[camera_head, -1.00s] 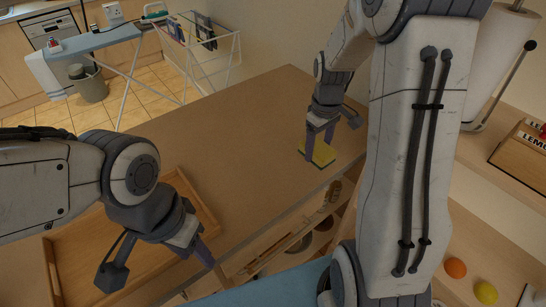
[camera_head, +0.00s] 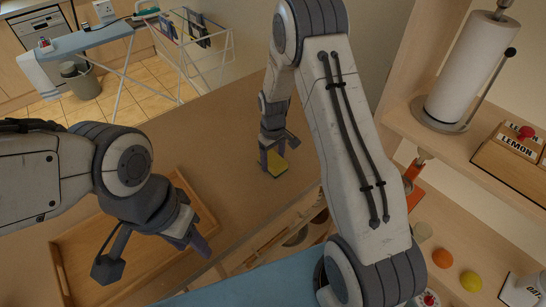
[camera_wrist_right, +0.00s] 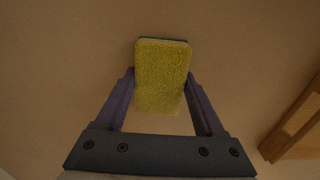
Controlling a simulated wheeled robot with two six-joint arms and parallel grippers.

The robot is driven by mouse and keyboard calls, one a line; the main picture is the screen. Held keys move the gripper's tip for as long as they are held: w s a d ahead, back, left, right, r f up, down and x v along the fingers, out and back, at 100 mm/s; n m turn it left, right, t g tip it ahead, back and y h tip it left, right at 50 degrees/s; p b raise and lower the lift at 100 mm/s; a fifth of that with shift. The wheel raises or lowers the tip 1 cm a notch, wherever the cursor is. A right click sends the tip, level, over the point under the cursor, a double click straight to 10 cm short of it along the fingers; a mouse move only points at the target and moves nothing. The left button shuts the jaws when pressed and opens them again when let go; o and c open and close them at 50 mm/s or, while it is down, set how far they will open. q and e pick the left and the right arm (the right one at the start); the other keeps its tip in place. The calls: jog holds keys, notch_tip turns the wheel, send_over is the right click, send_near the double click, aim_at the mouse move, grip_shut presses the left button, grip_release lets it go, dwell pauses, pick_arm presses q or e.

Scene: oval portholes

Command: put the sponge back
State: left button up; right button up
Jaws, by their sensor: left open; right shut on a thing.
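The yellow sponge (camera_head: 277,164) with a dark layer on its back is between the fingers of my right gripper (camera_head: 271,158) in the head view. The right wrist view shows the sponge (camera_wrist_right: 162,78) large, with the fingers of the right gripper (camera_wrist_right: 160,105) pressed on its two sides. The brown counter top is behind it; I cannot tell whether the sponge is clear of it. My left gripper (camera_head: 160,258) is open and empty above the wooden tray at the lower left.
The wooden tray (camera_head: 62,267) lies on the counter (camera_head: 215,120). A paper towel roll (camera_head: 468,70) stands on a shelf at the right, beside a lemon-labelled box (camera_head: 512,160). An orange (camera_head: 442,258) and a lemon (camera_head: 470,281) lie lower. A drying rack (camera_head: 205,60) stands behind the counter.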

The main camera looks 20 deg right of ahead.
aim_at(273, 159)
jog(key=shift+f, duration=0.25)
jog(key=o, duration=1.3)
jog(key=shift+r, duration=0.1)
jog(key=shift+r, duration=0.2)
notch_tip(273, 159, up, 10)
jog(key=r+b, duration=0.1)
jog(key=b, duration=0.2)
jog(key=s+a+r+n, duration=0.1)
jog(key=s+a+r, duration=0.5)
jog(key=s+a, duration=0.3)
jog(key=s+a+r+n, duration=0.1)
jog(key=s+a, duration=0.2)
jog(key=s, duration=0.7)
jog(key=s+a+n+y, duration=0.1)
jog(key=s+a, duration=0.2)
jog(key=s, duration=0.7)
jog(key=shift+a+r, duration=0.35)
jog(key=shift+r, duration=0.05)
